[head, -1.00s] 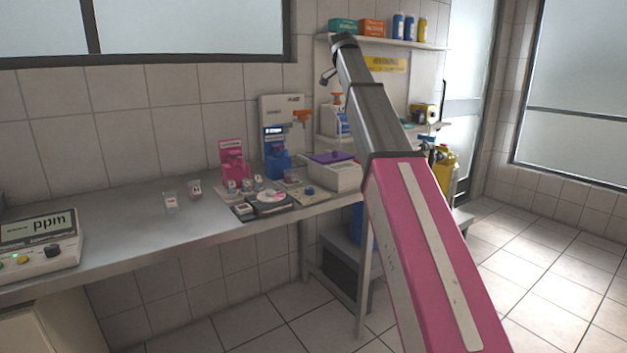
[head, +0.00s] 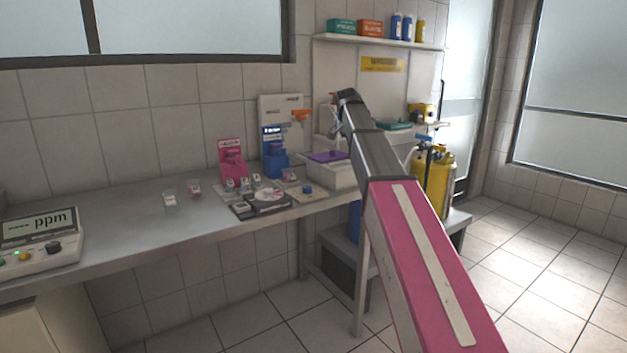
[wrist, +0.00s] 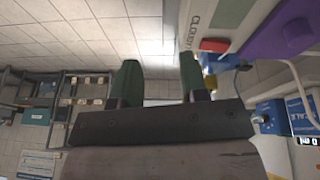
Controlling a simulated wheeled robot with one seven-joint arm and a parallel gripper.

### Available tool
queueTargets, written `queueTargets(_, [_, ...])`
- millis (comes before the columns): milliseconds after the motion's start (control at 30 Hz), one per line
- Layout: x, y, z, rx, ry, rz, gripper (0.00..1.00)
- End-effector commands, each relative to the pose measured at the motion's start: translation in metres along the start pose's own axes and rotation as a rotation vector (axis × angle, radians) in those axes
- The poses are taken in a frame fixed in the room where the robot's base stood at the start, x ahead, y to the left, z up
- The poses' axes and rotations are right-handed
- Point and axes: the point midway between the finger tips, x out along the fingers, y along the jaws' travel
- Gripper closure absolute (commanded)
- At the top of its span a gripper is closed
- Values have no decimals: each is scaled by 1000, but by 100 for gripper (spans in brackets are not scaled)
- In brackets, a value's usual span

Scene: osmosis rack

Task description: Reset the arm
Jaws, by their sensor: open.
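My gripper (wrist: 158,82) shows in the wrist view as two dark green fingers set well apart on a dark bar, with nothing between them. In the head view my pink and grey arm rises from the lower right, and its bent dark end (head: 345,105) is in front of the back wall, above the right end of the bench. The fingers cannot be made out there.
A metal bench (head: 110,225) holds a ppm meter (head: 42,240), a pink stand (head: 232,160), a blue stand (head: 275,155) and a white box with a purple lid (head: 335,175). A shelf (head: 385,42) hangs above; a yellow container (head: 436,180) stands right. The right floor is clear.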

Motion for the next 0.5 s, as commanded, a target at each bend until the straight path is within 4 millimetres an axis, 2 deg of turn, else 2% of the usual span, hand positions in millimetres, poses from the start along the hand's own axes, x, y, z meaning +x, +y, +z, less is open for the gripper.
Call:
queueTargets(33, [27, 8, 15, -35, -14, 1, 60])
queueTargets(200, [100, 20, 50, -160, -49, -13, 60])
queueTargets(500, [205, 52, 112, -346, -107, -48, 60])
